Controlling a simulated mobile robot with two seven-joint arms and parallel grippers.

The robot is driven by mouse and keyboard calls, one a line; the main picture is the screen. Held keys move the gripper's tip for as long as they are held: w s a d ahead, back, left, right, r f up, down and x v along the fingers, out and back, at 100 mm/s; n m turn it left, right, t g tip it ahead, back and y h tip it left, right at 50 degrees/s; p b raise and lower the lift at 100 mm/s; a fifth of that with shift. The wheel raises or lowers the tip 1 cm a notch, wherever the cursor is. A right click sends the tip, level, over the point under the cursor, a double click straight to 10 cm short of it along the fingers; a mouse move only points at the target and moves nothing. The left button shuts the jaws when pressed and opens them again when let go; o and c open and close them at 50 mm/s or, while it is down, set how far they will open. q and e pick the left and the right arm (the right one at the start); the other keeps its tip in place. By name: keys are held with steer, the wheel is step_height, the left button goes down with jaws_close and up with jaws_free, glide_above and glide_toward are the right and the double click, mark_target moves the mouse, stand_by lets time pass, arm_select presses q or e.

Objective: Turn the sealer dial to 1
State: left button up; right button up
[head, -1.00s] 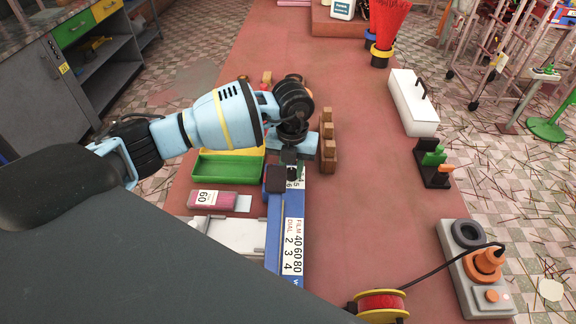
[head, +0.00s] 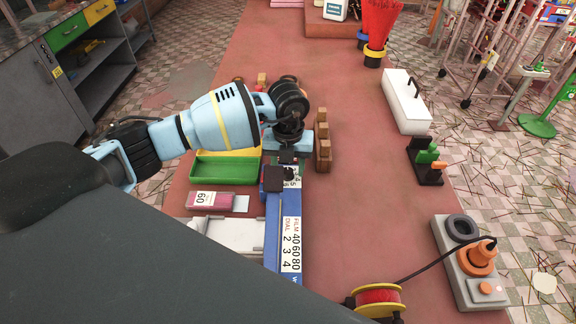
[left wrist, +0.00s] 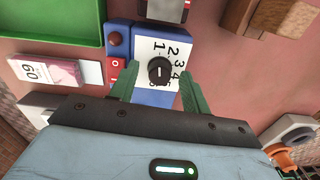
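The blue sealer (head: 271,235) stands on the red-brown bench, with a white FILM/DIAL label (head: 291,245) on its top. In the left wrist view its black dial (left wrist: 160,70) sits on a white plate (left wrist: 147,46) with printed numbers. The 1 is near the top left of the plate, and higher numbers run down the right side. The knob has a small light mark, but its exact setting is hard to tell. My left gripper (left wrist: 158,88) is open, its green fingers apart on either side of the dial. In the head view my left gripper (head: 288,160) hides the dial. My right gripper is not in view.
Beside the sealer are a red button (left wrist: 116,40), a red switch (left wrist: 115,68), a green tray (head: 225,170) and a pink pack marked 60 (head: 210,200). A wooden block rack (head: 323,150) stands close to the gripper. The bench to its right is mostly clear.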

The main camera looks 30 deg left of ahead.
mark_target(288, 170)
arm_select(q)
steer(key=shift+r, duration=3.85)
